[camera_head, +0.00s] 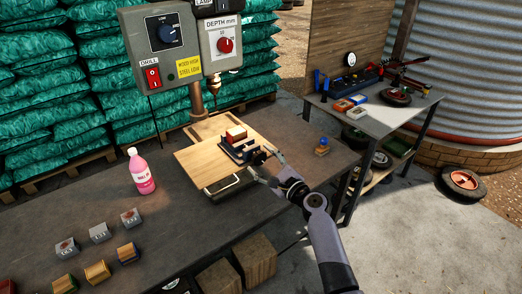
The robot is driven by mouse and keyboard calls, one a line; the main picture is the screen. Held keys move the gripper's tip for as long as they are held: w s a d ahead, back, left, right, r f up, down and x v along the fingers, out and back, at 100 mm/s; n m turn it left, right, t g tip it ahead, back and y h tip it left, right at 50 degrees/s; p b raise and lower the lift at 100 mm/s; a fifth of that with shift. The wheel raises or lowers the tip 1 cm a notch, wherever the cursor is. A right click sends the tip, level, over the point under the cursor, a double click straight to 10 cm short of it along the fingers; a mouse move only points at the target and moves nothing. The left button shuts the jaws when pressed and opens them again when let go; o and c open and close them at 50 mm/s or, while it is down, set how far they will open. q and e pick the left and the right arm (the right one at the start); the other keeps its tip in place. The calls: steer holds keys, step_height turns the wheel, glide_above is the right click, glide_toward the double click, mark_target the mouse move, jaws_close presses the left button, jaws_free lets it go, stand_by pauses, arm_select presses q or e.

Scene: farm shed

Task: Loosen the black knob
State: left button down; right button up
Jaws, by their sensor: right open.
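A small vise (238,147) with a red-brown block (236,133) on it stands on a wooden board on the bench. A black knob (259,158) shows at its right end, small and partly hard to make out. My right gripper (260,162) is open, its two fingers spread at the knob's right side; I cannot tell whether they touch it. Another dark round dial (167,33) is on the grey drill control box (177,46). My left gripper is not in view.
The drill (214,88) hangs above the board. A pink bottle (141,172) stands left of it, with several small blocks (97,271) at the front left. A side table (380,118) stands at right.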

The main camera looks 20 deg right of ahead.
steer(key=m+p, duration=0.3)
steer(key=m, duration=0.2)
steer(key=m+p, duration=0.4)
steer(key=m, duration=0.1)
steer(key=m+p, duration=0.3)
steer(key=m, duration=0.3)
steer(key=shift+r+p, duration=0.3)
steer(key=shift+r, duration=0.1)
steer(key=shift+f+m+p, duration=0.15)
steer(key=shift+m+p, duration=0.2)
steer(key=shift+m, duration=0.55)
steer(key=shift+f+m, duration=0.2)
steer(key=shift+m, duration=0.5)
steer(key=shift+c, duration=0.4)
steer(key=c, duration=1.2)
steer(key=shift+c, duration=0.2)
steer(key=shift+f, duration=0.1)
